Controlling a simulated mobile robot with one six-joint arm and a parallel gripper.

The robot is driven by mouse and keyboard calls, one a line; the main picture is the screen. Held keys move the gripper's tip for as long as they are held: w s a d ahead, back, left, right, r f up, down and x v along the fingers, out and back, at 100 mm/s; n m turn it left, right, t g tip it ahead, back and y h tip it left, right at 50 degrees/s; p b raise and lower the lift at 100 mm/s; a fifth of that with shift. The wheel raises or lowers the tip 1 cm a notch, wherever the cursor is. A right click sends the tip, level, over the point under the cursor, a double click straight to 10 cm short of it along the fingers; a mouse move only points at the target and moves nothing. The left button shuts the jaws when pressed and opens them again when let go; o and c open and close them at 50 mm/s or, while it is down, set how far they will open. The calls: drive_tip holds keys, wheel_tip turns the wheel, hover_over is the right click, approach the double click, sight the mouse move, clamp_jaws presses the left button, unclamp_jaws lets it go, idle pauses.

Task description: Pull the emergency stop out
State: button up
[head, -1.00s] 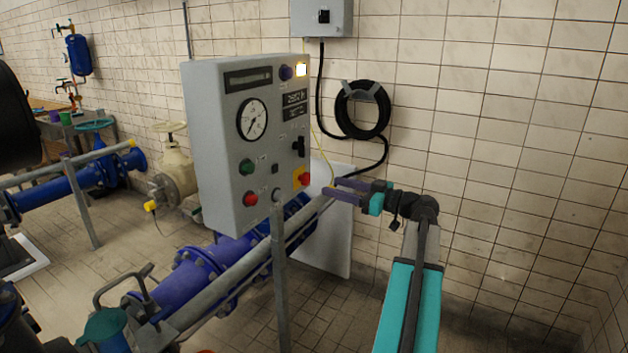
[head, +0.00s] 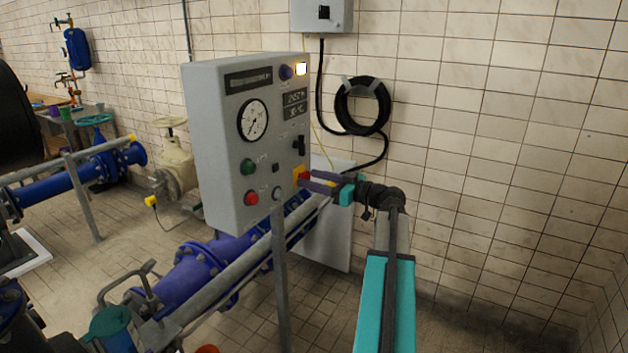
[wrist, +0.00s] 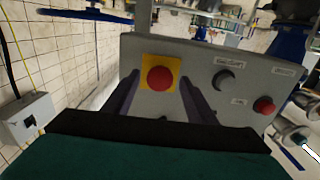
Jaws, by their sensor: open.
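The emergency stop is a red mushroom button (wrist: 160,78) on a yellow square plate (wrist: 174,62), at the lower right of the grey control panel (head: 232,165). In the head view the button (head: 304,174) is partly hidden by my fingers. My gripper (head: 307,180) is open, with its fingers pointing at the panel. In the wrist view the two purple-grey fingers (wrist: 160,100) stand on either side of the button, one left and one right. I cannot tell how far the fingertips reach past the button's head.
A black hose coil (head: 384,106) hangs on the tiled wall behind. Blue pipes (head: 205,265) run below the panel.

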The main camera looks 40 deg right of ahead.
clamp_jaws()
drive_tip(key=shift+s+f+b, duration=0.15)
drive_tip(key=shift+b, duration=0.3)
drive_tip(key=shift+s+d+b, duration=0.1)
drive_tip(key=shift+s+b, duration=0.1)
drive_tip(key=shift+b, duration=0.15)
drive_tip(key=shift+s+d+b, duration=0.15)
drive_tip(key=shift+s+b, duration=0.3)
drive_tip(key=shift+b, duration=0.35)
drive_tip(key=shift+c, duration=2.1)
unclamp_jaws()
drive_tip(key=o, duration=0.4)
drive_tip(key=shift+s, duration=0.2)
drive_tip(key=shift+w, duration=0.1)
